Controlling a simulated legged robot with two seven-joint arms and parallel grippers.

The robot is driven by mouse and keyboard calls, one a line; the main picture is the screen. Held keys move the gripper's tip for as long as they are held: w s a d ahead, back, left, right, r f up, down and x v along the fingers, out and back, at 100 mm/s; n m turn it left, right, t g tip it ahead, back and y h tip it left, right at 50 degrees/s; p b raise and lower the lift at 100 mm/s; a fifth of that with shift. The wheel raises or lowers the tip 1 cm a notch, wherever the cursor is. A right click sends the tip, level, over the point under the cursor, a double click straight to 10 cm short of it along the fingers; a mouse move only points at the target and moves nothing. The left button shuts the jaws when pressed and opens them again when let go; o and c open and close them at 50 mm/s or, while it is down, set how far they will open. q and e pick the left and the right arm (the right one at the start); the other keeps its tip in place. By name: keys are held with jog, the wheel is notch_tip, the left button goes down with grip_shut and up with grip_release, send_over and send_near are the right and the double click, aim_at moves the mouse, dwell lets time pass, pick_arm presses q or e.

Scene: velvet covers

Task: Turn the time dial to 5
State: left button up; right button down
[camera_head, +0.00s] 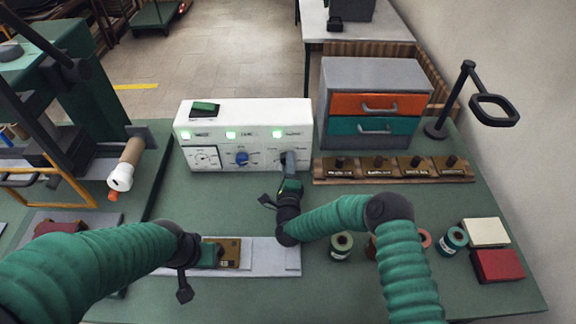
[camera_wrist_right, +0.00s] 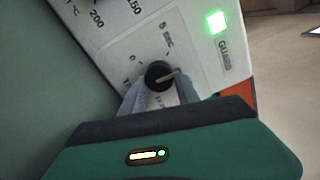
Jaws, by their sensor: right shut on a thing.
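The white control box (camera_head: 245,113) stands at the back of the table, with a gauge, a blue dial and the time dial on its front. My right gripper (camera_head: 288,160) is at the time dial and largely hides it in the head view. In the right wrist view the black time dial (camera_wrist_right: 159,75) sits between my gripper's two grey fingers, which are shut on it. Its light pointer line is aimed to the right, slightly up. A "5 sec" marking is above the dial. My left gripper (camera_head: 208,256) is low over a brown piece; its fingers are unclear.
Green lamps glow on the box, one by the word "GUARD" (camera_wrist_right: 216,22). A drawer unit (camera_head: 375,92) and a wooden rack with black knobs (camera_head: 392,178) stand to the right. Spools (camera_head: 341,246) and a red block (camera_head: 498,265) lie at front right. A pale board (camera_head: 270,258) lies in front.

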jog(key=n, duration=0.4)
jog(key=shift+s+a+f+n+b, duration=0.15)
jog(key=shift+f+n+b, duration=0.05)
jog(key=shift+n+b, duration=0.1)
jog(key=shift+n, duration=2)
jog(key=shift+s+f+b, duration=0.1)
jog(key=shift+b, duration=0.2)
jog(key=c, duration=1.3)
grip_release()
jog(key=o, duration=0.4)
jog(key=shift+r, duration=0.2)
jog(key=s, duration=0.7)
jog(key=shift+s, duration=0.1)
